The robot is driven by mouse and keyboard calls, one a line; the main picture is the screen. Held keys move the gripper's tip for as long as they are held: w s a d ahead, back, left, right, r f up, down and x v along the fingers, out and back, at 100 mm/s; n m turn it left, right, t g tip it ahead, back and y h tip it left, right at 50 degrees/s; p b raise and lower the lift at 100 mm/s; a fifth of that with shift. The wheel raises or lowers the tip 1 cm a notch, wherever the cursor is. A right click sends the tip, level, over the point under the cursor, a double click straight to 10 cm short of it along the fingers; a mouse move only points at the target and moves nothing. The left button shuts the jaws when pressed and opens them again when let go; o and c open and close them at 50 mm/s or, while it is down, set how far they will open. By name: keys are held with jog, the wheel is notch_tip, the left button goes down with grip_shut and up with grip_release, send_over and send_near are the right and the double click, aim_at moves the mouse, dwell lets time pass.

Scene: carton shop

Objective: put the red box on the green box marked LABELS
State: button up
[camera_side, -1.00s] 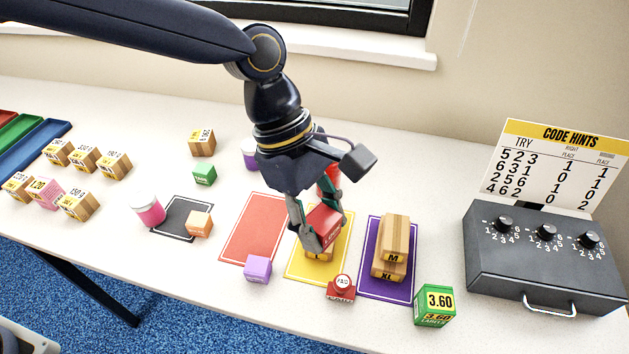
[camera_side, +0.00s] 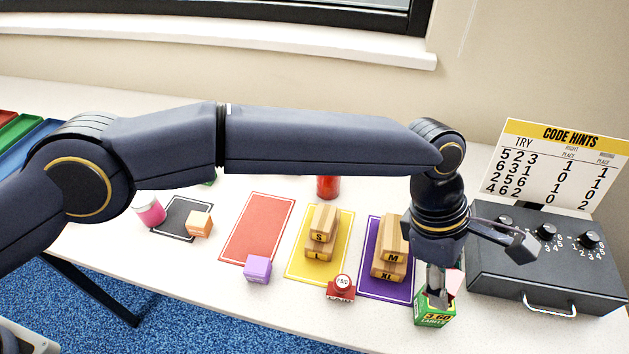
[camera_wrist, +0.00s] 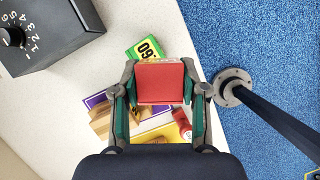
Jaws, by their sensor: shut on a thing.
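The green box (camera_side: 435,318), marked LABELS and 3.60, sits near the table's front edge, right of the purple mat. My gripper (camera_side: 437,287) is above it, fingers pointing down. In the wrist view my gripper (camera_wrist: 160,100) is shut on the red box (camera_wrist: 160,82), which fills the space between the fingers. In that view the green box (camera_wrist: 145,49) shows just beyond the red box and is partly covered by it. In the side view the fingers mostly hide the red box. I cannot tell whether it touches the green box.
A small carton marked S stands on one marked L on the yellow mat (camera_side: 335,270). Cartons M and XL (camera_side: 390,268) stack on the purple mat (camera_side: 371,285). A red stamp (camera_side: 341,288) and a purple box (camera_side: 257,268) are near the front edge. A dark dial case (camera_side: 545,275) stands close at right.

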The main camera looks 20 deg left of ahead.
aim_at(453, 282)
jog(key=shift+w+d+f, duration=0.35)
jog(key=shift+d+f, duration=0.15)
jog(key=shift+f, duration=0.2)
jog(key=shift+w+d+f, duration=0.35)
jog(key=shift+d+f, duration=0.15)
jog(key=shift+f, duration=1.6)
jog(key=o, duration=1.2)
jog(key=shift+f, duration=0.15)
